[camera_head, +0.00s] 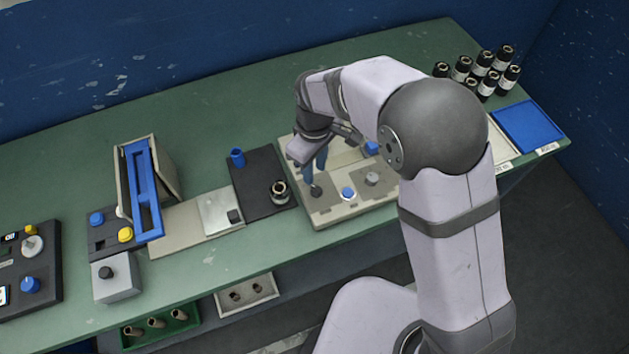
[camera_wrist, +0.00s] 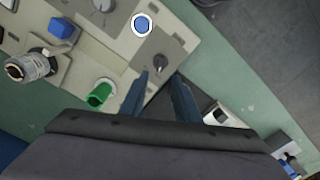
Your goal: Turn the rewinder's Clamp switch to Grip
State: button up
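A small dark rotary knob (camera_head: 315,191) sits at the front left of a beige machine base (camera_head: 345,214). In the wrist view the knob (camera_wrist: 160,65) has a pointer shape and sits on a grey plate. No label is readable, so I cannot tell its setting or confirm it is the Clamp switch. My gripper (camera_head: 315,179) points down just above the knob. In the wrist view its two blue fingers (camera_wrist: 161,76) are apart, with the knob slightly beyond the gap between the tips. Nothing is held. The arm hides part of the base's right side.
A blue button (camera_head: 348,194) and a grey knob (camera_head: 371,179) are right of the dark knob. A green cylinder (camera_wrist: 101,93) is near the left finger. The table edge is close in front.

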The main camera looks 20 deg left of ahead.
aim_at(315, 187)
jog(key=shift+f+p, duration=1.1)
jog(key=shift+f, duration=2.45)
grip_shut()
